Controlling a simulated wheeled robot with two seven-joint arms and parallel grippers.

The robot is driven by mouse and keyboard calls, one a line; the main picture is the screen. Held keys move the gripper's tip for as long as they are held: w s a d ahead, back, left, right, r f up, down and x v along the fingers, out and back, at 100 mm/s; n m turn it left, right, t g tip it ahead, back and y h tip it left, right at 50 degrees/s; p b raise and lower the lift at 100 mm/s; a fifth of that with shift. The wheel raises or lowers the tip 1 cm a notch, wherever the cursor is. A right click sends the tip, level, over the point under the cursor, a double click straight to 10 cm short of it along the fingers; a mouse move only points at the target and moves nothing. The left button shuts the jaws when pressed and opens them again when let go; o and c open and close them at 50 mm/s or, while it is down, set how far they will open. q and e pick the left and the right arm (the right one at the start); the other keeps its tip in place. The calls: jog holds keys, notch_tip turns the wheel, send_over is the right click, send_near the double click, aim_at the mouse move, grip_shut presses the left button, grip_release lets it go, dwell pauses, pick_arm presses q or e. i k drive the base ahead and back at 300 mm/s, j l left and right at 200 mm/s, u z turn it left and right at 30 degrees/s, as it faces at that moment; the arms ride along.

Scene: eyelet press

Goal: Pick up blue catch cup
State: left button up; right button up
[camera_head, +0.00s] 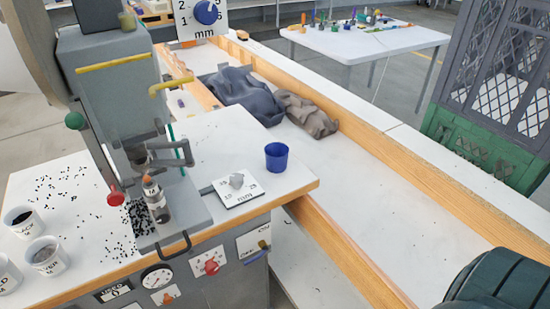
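The blue catch cup (277,157) stands upright on the white tabletop, near its right wooden edge. It is to the right of the eyelet press (110,110) and just behind a small white plate (237,189) marked in mm. Its mouth faces up, and I cannot see anything inside it. Nothing touches the cup.
Several white cups (46,256) and scattered black eyelets are at left. A wood-edged white trough (350,175) runs along the right, holding dark cloth (243,94). A green crate (485,148) stands beyond. A dark ribbed form (490,285) fills the lower right corner.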

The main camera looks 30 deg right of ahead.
aim_at(276, 154)
jog(key=i+j+z, duration=0.15)
jog(key=j+z, duration=0.2)
jog(key=j, duration=0.15)
jog(key=j+z, duration=0.35)
jog(key=j, duration=0.2)
jog(key=j+z, duration=0.3)
jog(key=j, duration=0.25)
jog(key=i, duration=0.05)
